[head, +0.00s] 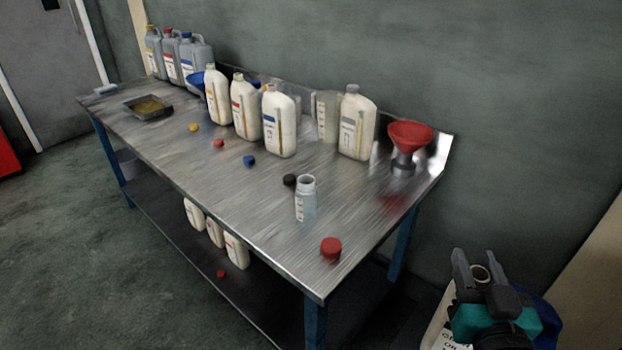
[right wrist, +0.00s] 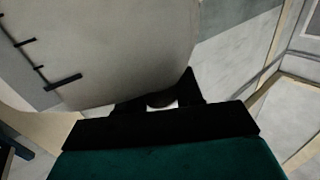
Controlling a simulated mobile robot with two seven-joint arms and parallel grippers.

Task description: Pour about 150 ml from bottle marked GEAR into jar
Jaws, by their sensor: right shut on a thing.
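My right gripper (head: 478,268) is at the lower right of the head view, off the right end of the table. It is shut on a cream bottle (head: 440,318), partly hidden behind the gripper, with lettering on its label. The bottle's open round mouth shows between the fingers. In the right wrist view the bottle (right wrist: 110,45) fills the upper left, with black marks along one edge. The clear jar (head: 306,200) stands upright and open near the table's front right, apart from the gripper. I cannot read GEAR on any label. My left gripper is not in view.
The metal table (head: 180,160) has several cream bottles along the back and a red funnel (head: 408,140) at the right end. A red cap (head: 331,248) and black cap (head: 290,180) lie near the jar. More bottles stand on the lower shelf.

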